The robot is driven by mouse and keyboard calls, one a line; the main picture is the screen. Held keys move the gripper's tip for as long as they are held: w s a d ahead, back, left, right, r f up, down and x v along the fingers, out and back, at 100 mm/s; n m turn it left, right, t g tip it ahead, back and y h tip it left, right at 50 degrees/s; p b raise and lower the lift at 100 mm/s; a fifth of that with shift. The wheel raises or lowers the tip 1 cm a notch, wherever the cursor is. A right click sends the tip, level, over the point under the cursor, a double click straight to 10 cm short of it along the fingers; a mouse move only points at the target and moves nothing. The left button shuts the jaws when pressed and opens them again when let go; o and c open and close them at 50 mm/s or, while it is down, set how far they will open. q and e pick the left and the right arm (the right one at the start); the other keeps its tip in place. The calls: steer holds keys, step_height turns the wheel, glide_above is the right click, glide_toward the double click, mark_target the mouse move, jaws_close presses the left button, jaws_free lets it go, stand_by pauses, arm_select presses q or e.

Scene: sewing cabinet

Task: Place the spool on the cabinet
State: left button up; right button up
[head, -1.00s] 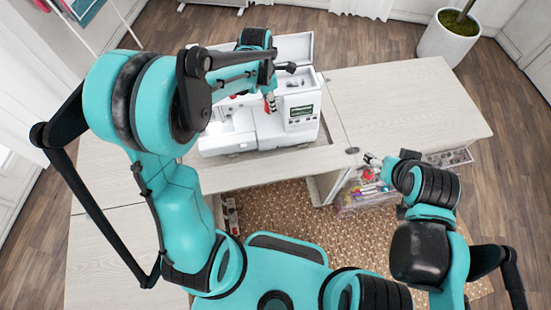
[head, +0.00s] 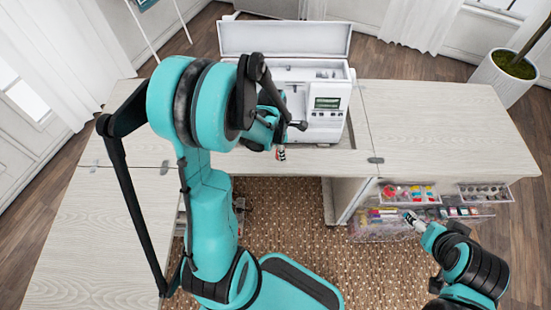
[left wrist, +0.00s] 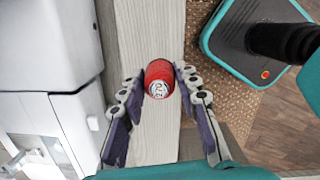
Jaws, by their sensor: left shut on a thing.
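A red spool (left wrist: 160,78) with a white label end reading 270 shows in the left wrist view. My left gripper (left wrist: 158,88) is shut on it, one finger on each side. In the head view the left gripper (head: 281,153) hangs above the front strip of the pale wood cabinet (head: 440,125), before the sewing machine; the spool there is mostly hidden. The wrist view shows cabinet top beneath the spool. My right gripper (head: 413,219) is at the clear drawers under the cabinet's right side, too small to tell if open.
A white sewing machine (head: 325,115) stands in the middle of the cabinet with its lid up. An open clear drawer (head: 410,203) holds red and yellow spools; another clear tray (head: 485,200) is right of it. The cabinet top is clear at right and left.

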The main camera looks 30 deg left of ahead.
mark_target(275, 160)
arm_select(q)
steer(key=a+f, duration=0.2)
steer(key=a, duration=0.1)
steer(key=shift+w+b, duration=0.15)
steer(key=shift+b, duration=0.15)
step_height(275, 160, down, 4)
steer(key=shift+b, duration=0.95)
steer(key=shift+r, duration=0.1)
steer(key=o, duration=0.9)
steer(key=shift+c, duration=0.2)
